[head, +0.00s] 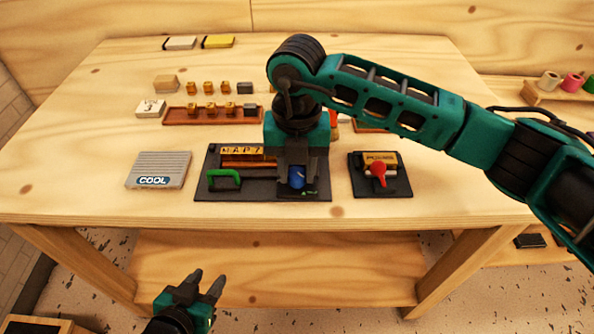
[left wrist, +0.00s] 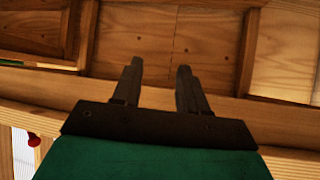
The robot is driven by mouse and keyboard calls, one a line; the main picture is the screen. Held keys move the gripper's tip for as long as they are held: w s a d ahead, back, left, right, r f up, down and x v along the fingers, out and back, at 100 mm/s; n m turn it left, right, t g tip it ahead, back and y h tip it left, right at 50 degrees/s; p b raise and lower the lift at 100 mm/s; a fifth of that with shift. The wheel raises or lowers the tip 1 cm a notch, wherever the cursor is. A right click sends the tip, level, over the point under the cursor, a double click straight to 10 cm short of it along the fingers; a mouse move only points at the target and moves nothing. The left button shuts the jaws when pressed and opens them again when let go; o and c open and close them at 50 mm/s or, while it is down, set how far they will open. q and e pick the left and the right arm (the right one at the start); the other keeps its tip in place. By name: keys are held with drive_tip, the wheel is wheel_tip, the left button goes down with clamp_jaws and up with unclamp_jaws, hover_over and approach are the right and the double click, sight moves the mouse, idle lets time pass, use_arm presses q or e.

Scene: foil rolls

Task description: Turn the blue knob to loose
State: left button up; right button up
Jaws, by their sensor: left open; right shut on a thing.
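The blue knob (head: 297,177) stands on the right part of a dark base plate (head: 232,188) on the table. My right gripper (head: 296,184) points down over it and is shut on the knob, with fingers partly covering it. Which setting the knob points to cannot be read. My left gripper (head: 208,284) is open and empty, low in front of the table's front edge. In the left wrist view its two fingers (left wrist: 158,88) are apart with only wood behind them.
A green handle (head: 224,179) stands left of the knob on the same plate. A red knob (head: 378,172) on a separate plate stands to the right. A grey ridged "COOL" block (head: 158,170) lies left. Small blocks and a brown tray (head: 180,116) lie behind.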

drive_tip(key=n+b, duration=0.4)
drive_tip(key=n, duration=0.1)
drive_tip(key=shift+w+f+n, duration=0.1)
drive_tip(key=shift+f+n, duration=0.05)
drive_tip(key=shift+n, duration=0.15)
drive_tip(key=shift+n+b, duration=0.8)
drive_tip(key=shift+n, duration=0.1)
drive_tip(key=shift+n+b, duration=0.65)
drive_tip(key=shift+n, duration=0.25)
drive_tip(key=n+b, duration=0.2)
drive_tip(key=n, duration=0.2)
drive_tip(key=shift+n+b, duration=0.3)
drive_tip(key=shift+b, duration=0.1)
drive_tip(key=shift+n+b, duration=0.4)
drive_tip(key=shift+n, duration=0.5)
drive_tip(key=n+b, duration=0.2)
drive_tip(key=n, duration=0.6)
use_arm(q)
wheel_tip(320, 180, down, 10)
drive_tip(key=w+d+h, duration=0.1)
drive_tip(key=d, duration=0.2)
drive_tip(key=shift+w+r+b, duration=0.15)
drive_tip(key=shift+w+b, duration=0.05)
drive_tip(key=shift+b, duration=0.25)
use_arm(e)
drive_tip(key=shift+r+n, duration=0.2)
drive_tip(key=shift+n, duration=1.5)
use_arm(q)
drive_tip(key=shift+a, duration=0.1)
